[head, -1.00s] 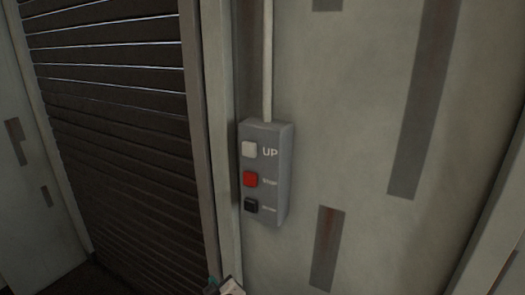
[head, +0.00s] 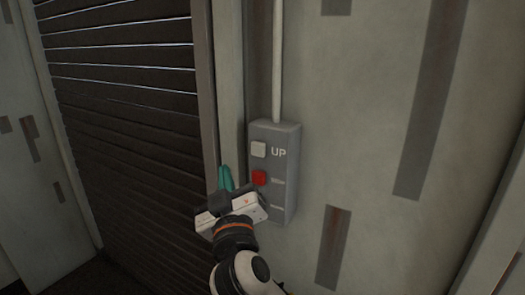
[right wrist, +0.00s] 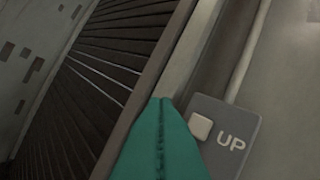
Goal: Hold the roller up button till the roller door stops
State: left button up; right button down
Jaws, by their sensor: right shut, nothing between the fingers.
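A grey control box (head: 285,200) is fixed to the wall right of the roller door (head: 130,110). Its white UP button (head: 258,149) is on top, with a red button (head: 259,177) below it. The lowest button is hidden behind my right gripper (head: 225,172). That gripper is shut and empty, its teal fingertips pointing up, left of the red button and below the UP button. My left gripper is out of view.
A door-side post (head: 229,80) stands between the door and the box. A conduit (head: 277,60) runs up from the box. The wall right of the box is bare apart from rusty patches (head: 333,245).

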aim_at(258, 149)
jog(key=shift+w, duration=0.1)
jog(key=shift+w+d+p, duration=0.1)
jog(key=shift+w+d, duration=0.75)
jog(key=shift+w, duration=0.3)
jog(key=shift+w+d+p, duration=0.15)
jog(key=shift+w+d, duration=0.7)
jog(key=shift+w, duration=0.35)
jog(key=shift+w+d+p, duration=0.1)
jog(key=shift+w+d, duration=0.75)
jog(key=shift+w, duration=0.3)
jog(key=shift+w+d, duration=0.1)
jog(key=shift+w, duration=0.05)
jog(key=shift+w+d, duration=0.15)
jog(key=shift+w, duration=0.05)
